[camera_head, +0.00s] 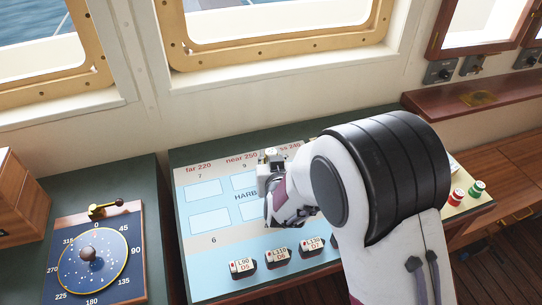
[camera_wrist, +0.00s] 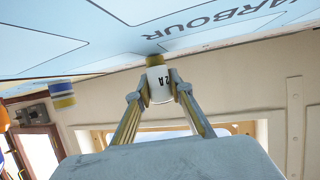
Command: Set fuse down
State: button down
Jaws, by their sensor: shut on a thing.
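The fuse (camera_wrist: 160,84) is a small white cylinder marked "2A" with a yellowish end cap. In the wrist view it sits between the two fingertips of my gripper (camera_wrist: 158,90), which is shut on it. Its capped end points at the chart board (camera_wrist: 60,40); I cannot tell whether it touches. In the head view my gripper (camera_head: 272,172) is over the upper middle of the pale blue chart board (camera_head: 225,250), near the "near 250" and "HARB" print. My arm hides much of the board's right side there.
Labelled white blocks (camera_head: 243,267) stand along the board's front edge. Red (camera_head: 457,195) and green (camera_head: 477,188) spools stand at its right end. A blue and yellow cylinder (camera_wrist: 62,96) shows in the wrist view. A compass dial (camera_head: 92,257) and wooden box (camera_head: 22,208) are at left.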

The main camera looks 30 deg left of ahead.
jog(key=shift+f, duration=0.1)
jog(key=c, duration=1.8)
grip_release()
jog(key=shift+r, duration=0.2)
jog(key=shift+v, duration=6)
jog(key=shift+f, duration=0.1)
